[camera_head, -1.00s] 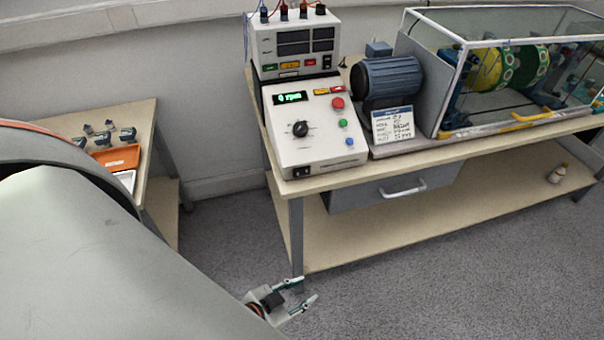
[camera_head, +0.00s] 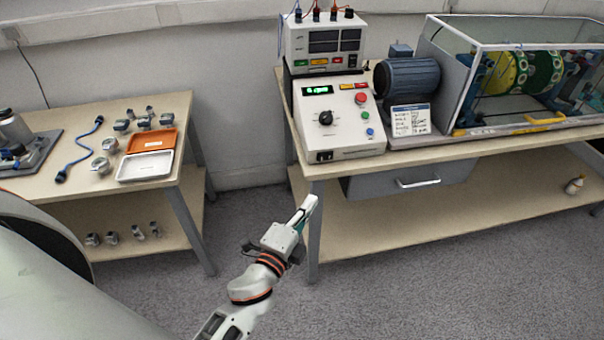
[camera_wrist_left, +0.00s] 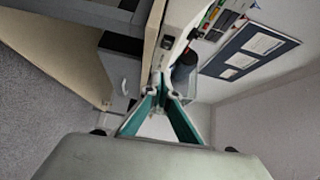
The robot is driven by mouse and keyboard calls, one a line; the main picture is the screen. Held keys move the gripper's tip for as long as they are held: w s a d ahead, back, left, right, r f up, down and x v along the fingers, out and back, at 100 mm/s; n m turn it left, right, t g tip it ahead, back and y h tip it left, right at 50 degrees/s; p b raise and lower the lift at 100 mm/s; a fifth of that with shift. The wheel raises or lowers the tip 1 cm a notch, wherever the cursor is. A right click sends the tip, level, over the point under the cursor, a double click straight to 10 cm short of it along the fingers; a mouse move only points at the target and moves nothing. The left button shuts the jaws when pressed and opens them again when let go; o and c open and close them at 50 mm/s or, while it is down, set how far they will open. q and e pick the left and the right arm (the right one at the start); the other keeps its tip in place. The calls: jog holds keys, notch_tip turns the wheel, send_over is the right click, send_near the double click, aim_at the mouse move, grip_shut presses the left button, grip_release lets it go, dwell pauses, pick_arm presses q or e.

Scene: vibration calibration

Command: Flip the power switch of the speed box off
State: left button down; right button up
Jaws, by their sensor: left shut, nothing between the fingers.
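The speed box (camera_head: 345,128) is a white sloped console at the left end of the workbench, with a green lit display, a black knob and red, green and blue buttons. Its black power switch (camera_head: 324,156) sits low on the left of its front face. My left gripper (camera_head: 309,203) is shut and empty, below and in front of the bench's front left corner, apart from the switch. In the left wrist view, the gripper's fingertips (camera_wrist_left: 162,90) meet near the bench edge, with part of the box beyond them. My right gripper is not in view.
The workbench (camera_head: 450,152) also carries a motor (camera_head: 407,77), a sign card (camera_head: 411,120) and a glass-walled rig. A second table (camera_head: 95,187) at left holds an orange tray (camera_head: 152,140), a white tray (camera_head: 146,167) and metal parts. Open floor lies between the tables.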

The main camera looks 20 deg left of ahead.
pick_arm(q)
jog(key=shift+a+r+m, duration=0.1)
jog(key=shift+r+m, duration=0.2)
jog(key=shift+w, duration=0.15)
send_near(323, 159)
jog(key=w+d, duration=0.3)
jog(key=d, duration=0.1)
jog(key=w+a, duration=0.1)
jog(key=w+a+p, duration=0.1)
jog(key=shift+w+a, duration=0.2)
jog(key=shift+w, duration=0.15)
jog(key=shift+w+a, duration=0.25)
jog(key=shift+w, duration=0.1)
jog(key=shift+w+a, duration=0.2)
jog(key=shift+a, duration=0.1)
